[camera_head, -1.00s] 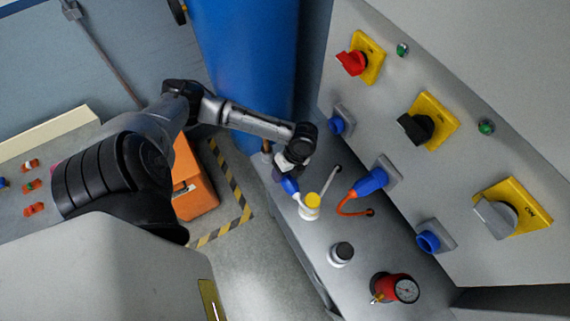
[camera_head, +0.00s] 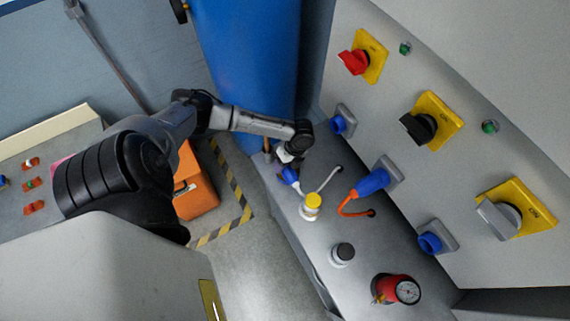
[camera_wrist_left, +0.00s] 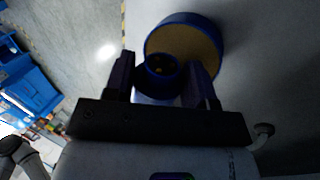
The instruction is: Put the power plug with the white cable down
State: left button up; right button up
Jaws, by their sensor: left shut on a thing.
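The blue power plug (camera_head: 290,175) with the white cable is held low over the grey console top, near its left edge. Its white cable (camera_head: 327,181) runs behind a yellow-capped white part to a hole in the console. My left gripper (camera_head: 283,166) is shut on the plug; the wrist and arm hide much of the jaws in the head view. In the left wrist view, the two dark fingers (camera_wrist_left: 163,85) stand on either side of the plug's round blue end (camera_wrist_left: 161,68), with pins showing. I cannot tell if the plug touches the console. My right gripper is not in view.
The yellow-capped part (camera_head: 313,201) stands close to the plug. A second blue plug (camera_head: 372,181) with an orange cable sits in a panel socket. Empty-looking blue sockets (camera_head: 338,124) (camera_head: 429,242) are on the panel.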

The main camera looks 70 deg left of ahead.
pick_arm(q)
jog(key=shift+f, duration=0.15)
jog(key=shift+f, duration=0.45)
jog(key=o, duration=0.8)
jog(key=shift+o, duration=1.3)
jog(key=shift+s+a+f, duration=0.1)
jog(key=shift+s+f, duration=0.05)
jog(key=shift+b, duration=0.3)
